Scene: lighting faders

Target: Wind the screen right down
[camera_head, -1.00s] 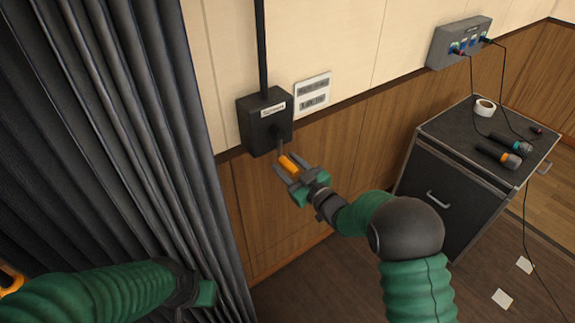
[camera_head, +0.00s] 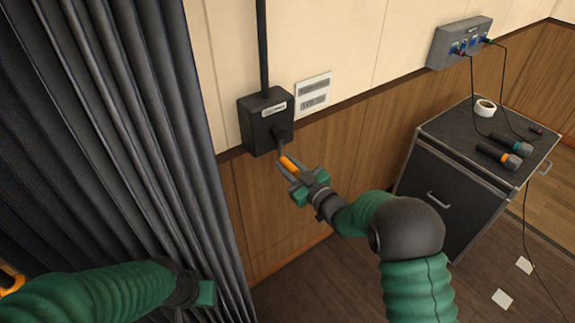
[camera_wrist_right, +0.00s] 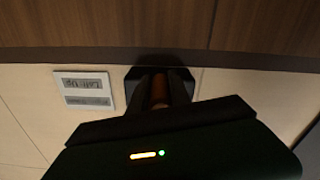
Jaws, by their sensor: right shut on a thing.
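A black winch box (camera_head: 262,122) with a pale label is fixed to the wall, with a black pole rising from it. A crank with an orange handle (camera_head: 289,164) hangs down from the box's front. My right gripper (camera_head: 293,169) is shut on the orange handle, just below the box. In the right wrist view the handle (camera_wrist_right: 160,90) shows between the dark fingers, with the box (camera_wrist_right: 133,80) behind. My left gripper (camera_head: 190,292) is low at the left by the curtain; its fingers are not clear. No screen is in view.
A grey pleated curtain (camera_head: 120,130) hangs at the left. A white sign (camera_head: 313,93) is beside the box. At the right stand a black cabinet (camera_head: 450,195) with two microphones and a tape roll, and a wall socket box (camera_head: 459,42) with cables.

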